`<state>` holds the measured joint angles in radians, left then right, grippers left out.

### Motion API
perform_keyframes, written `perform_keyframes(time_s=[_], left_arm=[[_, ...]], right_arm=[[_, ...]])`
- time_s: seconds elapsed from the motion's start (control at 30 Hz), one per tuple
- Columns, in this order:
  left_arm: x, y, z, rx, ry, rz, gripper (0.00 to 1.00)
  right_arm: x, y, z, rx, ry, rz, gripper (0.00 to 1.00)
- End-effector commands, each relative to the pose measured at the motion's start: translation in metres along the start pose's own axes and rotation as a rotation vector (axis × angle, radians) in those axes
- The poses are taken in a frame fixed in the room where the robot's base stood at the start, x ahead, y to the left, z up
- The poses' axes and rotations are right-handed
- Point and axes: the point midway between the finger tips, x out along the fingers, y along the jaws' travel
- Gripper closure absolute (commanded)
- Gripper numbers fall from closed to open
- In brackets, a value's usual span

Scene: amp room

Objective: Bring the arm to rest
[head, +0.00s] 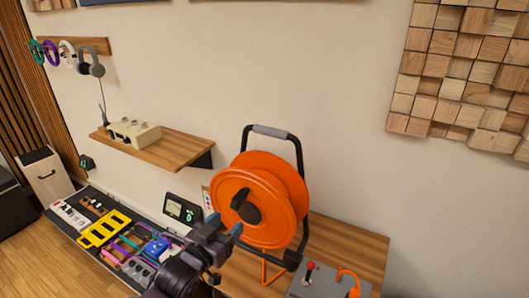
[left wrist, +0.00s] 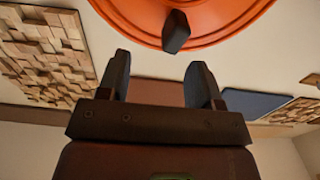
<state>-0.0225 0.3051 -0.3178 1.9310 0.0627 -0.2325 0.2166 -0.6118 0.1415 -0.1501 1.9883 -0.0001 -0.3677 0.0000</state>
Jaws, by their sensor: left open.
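My left arm comes up from the bottom of the head view. Its left gripper (head: 225,225) is in front of the orange cable reel (head: 285,180), at the reel's lower left. In the left wrist view the two fingers of the gripper (left wrist: 159,78) stand apart with nothing between them. The reel (left wrist: 120,15) fills the top of that view, with its dark crank knob (left wrist: 176,32) beyond the fingertips. I cannot tell whether the gripper touches the reel. My right gripper is not in view.
The reel stands on a wooden table (head: 345,240) beside a grey box (head: 325,285) with a red-topped lever. A pedalboard (head: 75,230) with several pedals lies at left. A wall shelf (head: 180,150) holds a cream device (head: 134,131). Headphones (head: 92,65) hang above.

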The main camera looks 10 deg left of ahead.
Motion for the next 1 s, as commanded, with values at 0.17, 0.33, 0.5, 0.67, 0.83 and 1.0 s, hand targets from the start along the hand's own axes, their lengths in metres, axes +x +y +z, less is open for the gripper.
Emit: perform_keyframes(time_s=[0.17,0.33,0.5,0.67,0.83,1.0], left_arm=[[0.000,-0.004,0.002,0.077,-0.024,-0.013,0.40],[-0.026,-0.019,0.034,0.124,-0.108,-0.082,0.40],[-0.067,-0.030,0.081,0.119,-0.215,-0.148,0.40],[-0.126,-0.037,0.137,0.088,-0.346,-0.223,0.40],[-0.192,-0.037,0.187,0.034,-0.469,-0.292,0.40],[-0.232,-0.030,0.213,-0.001,-0.542,-0.324,0.40]], right_arm=[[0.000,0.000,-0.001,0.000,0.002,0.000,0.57],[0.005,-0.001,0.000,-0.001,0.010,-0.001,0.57],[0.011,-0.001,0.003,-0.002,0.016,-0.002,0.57],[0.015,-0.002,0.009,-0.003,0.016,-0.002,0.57],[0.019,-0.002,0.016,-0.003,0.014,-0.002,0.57],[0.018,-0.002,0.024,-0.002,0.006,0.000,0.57]])
